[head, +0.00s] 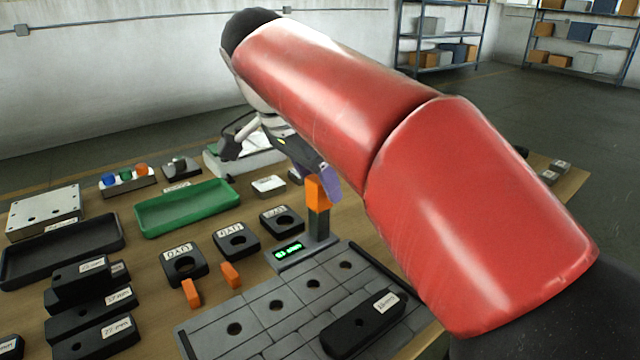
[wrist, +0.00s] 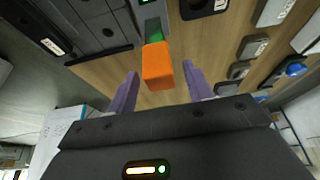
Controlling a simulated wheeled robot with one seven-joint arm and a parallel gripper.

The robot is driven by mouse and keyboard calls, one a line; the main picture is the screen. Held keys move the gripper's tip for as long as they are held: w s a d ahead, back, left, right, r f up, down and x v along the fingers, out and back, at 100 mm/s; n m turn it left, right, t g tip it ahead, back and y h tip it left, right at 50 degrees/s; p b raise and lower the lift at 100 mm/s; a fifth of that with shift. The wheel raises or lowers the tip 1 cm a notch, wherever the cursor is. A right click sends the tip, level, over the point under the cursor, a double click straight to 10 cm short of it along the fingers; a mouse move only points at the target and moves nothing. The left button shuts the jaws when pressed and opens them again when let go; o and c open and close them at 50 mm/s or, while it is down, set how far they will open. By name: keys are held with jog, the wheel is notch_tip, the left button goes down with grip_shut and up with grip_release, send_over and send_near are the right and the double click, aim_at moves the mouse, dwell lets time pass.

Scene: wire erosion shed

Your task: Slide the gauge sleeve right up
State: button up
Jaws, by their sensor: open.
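The gauge sleeve (head: 318,192) is an orange block on a short grey upright post (head: 319,226). The post rises from a grey base with a lit green display (head: 288,250). Grey post shows below the sleeve; whether any post stands above it is hidden. In the wrist view the orange sleeve (wrist: 157,66) lies between the tips of my open gripper (wrist: 160,72), with a visible gap on each side.
Black blocks with round holes (head: 236,241) stand left of the gauge, with small orange pieces (head: 231,275) nearby. A grey plate with holes (head: 235,346) carries a long black block (head: 362,325) in front. A green tray (head: 187,207) lies behind on the left.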

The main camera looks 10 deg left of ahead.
jog(key=shift+w+d+f, duration=0.1)
jog(key=shift+f, duration=0.35)
jog(key=shift+c, duration=0.4)
